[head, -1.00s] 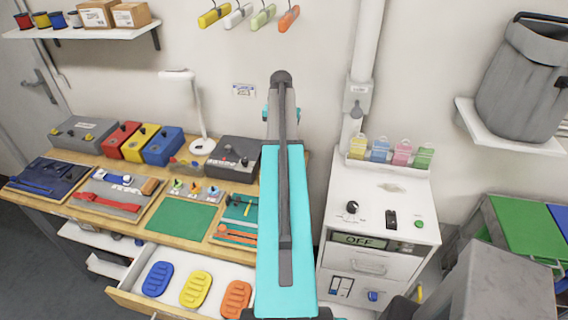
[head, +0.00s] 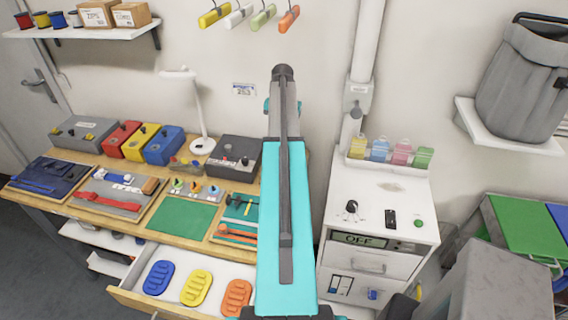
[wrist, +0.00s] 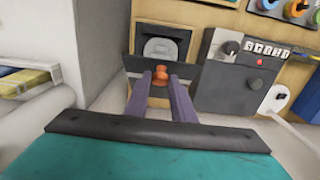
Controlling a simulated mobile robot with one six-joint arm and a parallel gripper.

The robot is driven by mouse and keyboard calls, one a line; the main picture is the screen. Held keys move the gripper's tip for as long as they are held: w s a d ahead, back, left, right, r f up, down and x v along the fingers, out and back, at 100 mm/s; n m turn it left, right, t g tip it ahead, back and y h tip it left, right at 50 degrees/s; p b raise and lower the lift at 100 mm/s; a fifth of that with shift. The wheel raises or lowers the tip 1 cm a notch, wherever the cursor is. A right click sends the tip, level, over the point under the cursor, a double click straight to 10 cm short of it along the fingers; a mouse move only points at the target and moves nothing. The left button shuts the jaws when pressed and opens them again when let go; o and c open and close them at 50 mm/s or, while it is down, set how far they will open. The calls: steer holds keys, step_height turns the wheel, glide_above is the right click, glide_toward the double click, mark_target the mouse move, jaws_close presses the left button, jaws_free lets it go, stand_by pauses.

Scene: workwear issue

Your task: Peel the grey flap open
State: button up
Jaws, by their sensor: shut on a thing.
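In the wrist view my gripper (wrist: 160,77) has two purple fingers closed on an orange knob (wrist: 159,72). The knob sits in front of a dark grey panel (wrist: 134,64), which looks like the grey flap. The fingers hide part of the panel, and I cannot tell how far it stands open. Behind it is a wood-coloured face with a pale grey rounded plate (wrist: 163,47). In the head view my own arm hides the gripper and the knob.
A dark grey control box (wrist: 228,85) stands close on the right in the wrist view. In the head view, a white cabinet (head: 377,215) stands right of my arm. The workbench (head: 150,222) on the left holds mats and boxes above an open drawer (head: 130,298).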

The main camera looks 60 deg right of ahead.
steer(key=shift+w+d+r, duration=0.15)
steer(key=shift+d+r, duration=0.25)
steer(key=shift+d, duration=0.15)
steer(key=shift+w+d+r, duration=0.15)
steer(key=shift+d+r, duration=0.2)
steer(key=shift+d, duration=0.15)
steer(key=o, duration=0.9)
steer(key=shift+c, duration=0.2)
step_height(320, 180, up, 9)
steer(key=a, duration=0.2)
steer(key=shift+s, duration=0.25)
stand_by(0.7)
